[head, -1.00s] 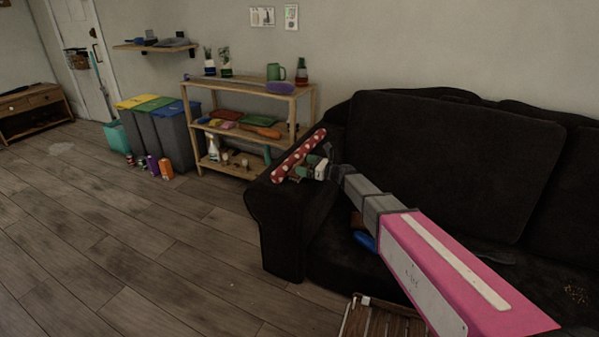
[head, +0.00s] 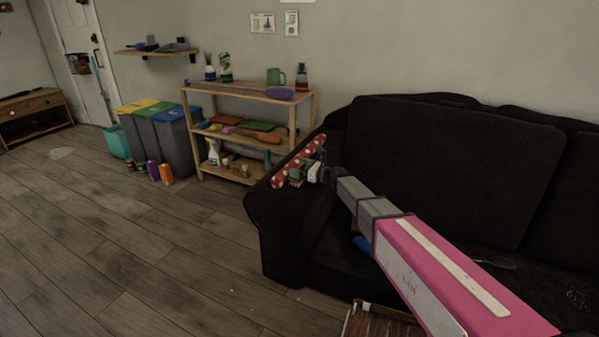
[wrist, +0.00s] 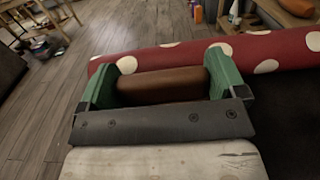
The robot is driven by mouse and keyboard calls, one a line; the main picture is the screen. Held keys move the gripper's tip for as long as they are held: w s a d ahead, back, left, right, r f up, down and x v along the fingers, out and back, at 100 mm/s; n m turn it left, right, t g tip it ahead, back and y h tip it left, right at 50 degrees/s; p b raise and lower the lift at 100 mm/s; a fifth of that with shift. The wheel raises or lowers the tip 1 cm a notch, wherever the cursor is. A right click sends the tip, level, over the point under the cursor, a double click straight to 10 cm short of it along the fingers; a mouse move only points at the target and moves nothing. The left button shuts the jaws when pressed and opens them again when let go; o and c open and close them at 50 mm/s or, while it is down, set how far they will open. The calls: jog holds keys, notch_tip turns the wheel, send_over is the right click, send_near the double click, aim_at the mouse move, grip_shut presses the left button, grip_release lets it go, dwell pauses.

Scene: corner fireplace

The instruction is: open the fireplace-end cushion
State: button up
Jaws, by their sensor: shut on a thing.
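The black sofa (head: 285,225) fills the right of the head view. A large black back cushion (head: 450,165) leans upright on it, and a dark seat cushion lies below, partly hidden by my arm. No fireplace shows, so I cannot tell which cushion is at that end. My gripper (head: 307,173) is over the sofa's left arm. In the wrist view its green fingers (wrist: 168,68) are shut on a brown rounded thing (wrist: 160,87).
A blue thing (head: 363,245) lies on the seat beneath my arm. A slatted wooden piece (head: 380,320) stands at the front. A wooden shelf (head: 240,132) with goods stands left of the sofa, bins (head: 172,140) beyond it. The floor (head: 130,245) at left is mostly clear.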

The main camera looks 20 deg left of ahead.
aim_at(299, 166)
notch_tip(299, 166, up, 4)
jog(key=shift+s+r, duration=0.1)
jog(key=shift+s, duration=0.05)
jog(key=s+a+r, duration=0.2)
jog(key=s+r, duration=0.5)
jog(key=s, duration=0.4)
jog(key=w+d+f+m+t+h, duration=0.1)
jog(key=w+d+m+t, duration=0.15)
jog(key=d, duration=1.35)
jog(key=w+d+m+t, duration=0.15)
jog(key=w+d, duration=0.25)
jog(key=d, duration=1.2)
jog(key=s+d+m+t+h, duration=0.1)
jog(key=s+d+t, duration=0.1)
jog(key=d, duration=1.2)
jog(key=s+d+m+t+h, duration=0.1)
jog(key=s+d+t, duration=0.2)
jog(key=d, duration=1.2)
jog(key=shift+s, duration=0.55)
